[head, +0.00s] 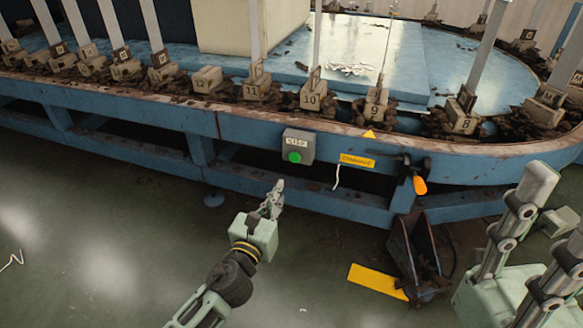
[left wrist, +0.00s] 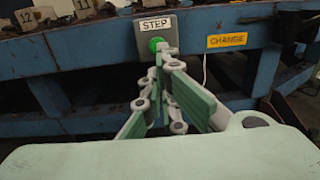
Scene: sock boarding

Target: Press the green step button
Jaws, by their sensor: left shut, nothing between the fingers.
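The green step button (head: 295,157) sits on a grey box labelled STEP (head: 299,140), fixed to the blue side rail of the machine. My left gripper (head: 277,188) is shut and empty, below and slightly left of the button in the head view, pointing up toward it. In the left wrist view the button (left wrist: 155,44) shows just above the shut fingertips (left wrist: 164,58), which overlap its lower edge; I cannot tell whether they touch. My right gripper (head: 560,212) is at the right edge, with its fingers spread apart, away from the button.
A yellow CHANGE label (head: 357,160) and an orange-handled lever (head: 419,185) are right of the box. Numbered blocks with upright boards, such as block 10 (head: 312,101), line the blue machine. A dark bin (head: 415,250) stands below the rail. The green floor at left is open.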

